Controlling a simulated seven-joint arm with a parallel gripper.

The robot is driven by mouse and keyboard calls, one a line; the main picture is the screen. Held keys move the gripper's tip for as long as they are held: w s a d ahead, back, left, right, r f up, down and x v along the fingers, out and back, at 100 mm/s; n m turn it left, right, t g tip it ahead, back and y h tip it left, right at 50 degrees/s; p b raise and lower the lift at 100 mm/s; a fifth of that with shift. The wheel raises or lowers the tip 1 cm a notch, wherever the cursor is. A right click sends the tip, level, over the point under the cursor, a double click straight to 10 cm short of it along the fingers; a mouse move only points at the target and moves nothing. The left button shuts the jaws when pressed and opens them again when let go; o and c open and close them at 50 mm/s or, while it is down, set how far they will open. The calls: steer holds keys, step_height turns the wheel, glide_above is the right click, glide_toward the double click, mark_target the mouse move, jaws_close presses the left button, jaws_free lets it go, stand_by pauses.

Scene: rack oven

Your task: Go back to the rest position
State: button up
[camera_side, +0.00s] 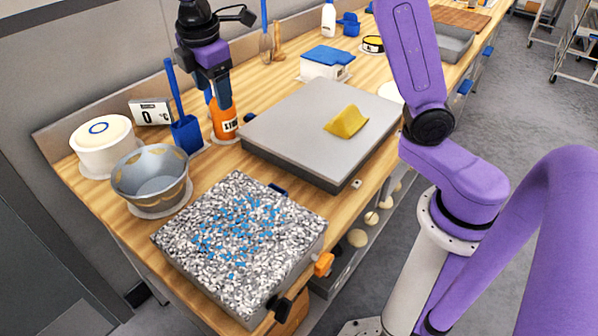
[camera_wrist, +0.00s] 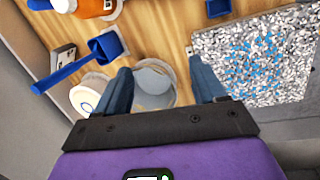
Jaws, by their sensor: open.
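My gripper (camera_side: 216,88) hangs above the back part of the wooden bench in the side view, close above and behind an orange bottle (camera_side: 224,122) as seen there. In the wrist view my gripper (camera_wrist: 160,66) has its two dark fingers spread apart with nothing held between them. A grey metal bowl (camera_wrist: 153,86) shows beyond and between the fingers, apart from them. In the side view this bowl (camera_side: 150,178) stands upright on the bench. The orange bottle also shows at the top left of the wrist view (camera_wrist: 92,7).
A grey tray (camera_side: 190,266) of grey, white and blue bits lies at the front. A blue scoop (camera_side: 186,135), white lidded tub (camera_side: 102,146) and small scale display (camera_side: 151,112) stand nearby. A yellow wedge (camera_side: 347,121) rests on a grey slab (camera_side: 300,130). The wall (camera_side: 80,60) is behind.

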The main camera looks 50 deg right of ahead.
steer(key=s+d+f+m, duration=0.1)
steer(key=s+d+f, duration=0.1)
steer(key=s, duration=0.8)
steer(key=s+d+f+m+g+y, duration=0.1)
steer(key=s+d+f, duration=0.2)
steer(key=s, duration=0.8)
steer(key=s+d+f+m+y, duration=0.1)
steer(key=s+d, duration=0.3)
steer(key=s, duration=0.6)
steer(key=shift+s+f, duration=0.25)
steer(key=shift+f, duration=0.65)
